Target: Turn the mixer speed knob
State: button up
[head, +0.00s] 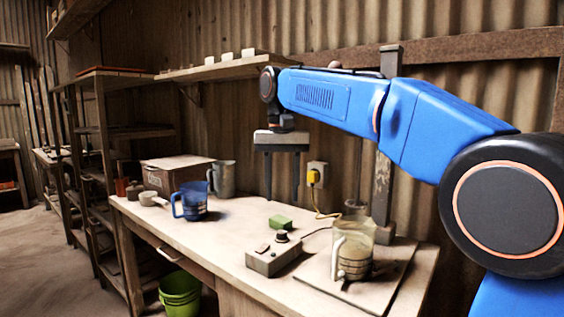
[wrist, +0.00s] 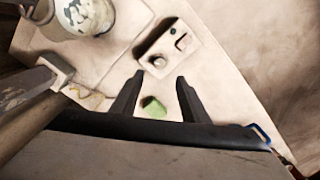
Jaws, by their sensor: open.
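The mixer control box (head: 270,262) is a small grey box on the workbench, with a dark round knob (head: 281,237) and a switch on top. In the wrist view the knob (wrist: 158,61) sits on the near part of the box (wrist: 200,58), just beyond the fingertips. My gripper (head: 282,198) hangs pointing down above the bench, fingers apart and empty. In the wrist view my gripper (wrist: 160,78) has the knob roughly in line with the gap between its fingers, not touching as far as I can tell. The mixer jug (head: 356,250) stands to the right of the box.
A green block (head: 279,222) lies behind the box. A yellow plug (head: 314,176) with a cable is at the wall. A blue mug (head: 191,203) and metal pitcher (head: 223,178) stand left. An upright post (head: 384,180) rises behind the jug. The bench front left is clear.

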notch_tip(320, 180, up, 8)
jog(key=shift+f, duration=0.25)
dwell(0.4)
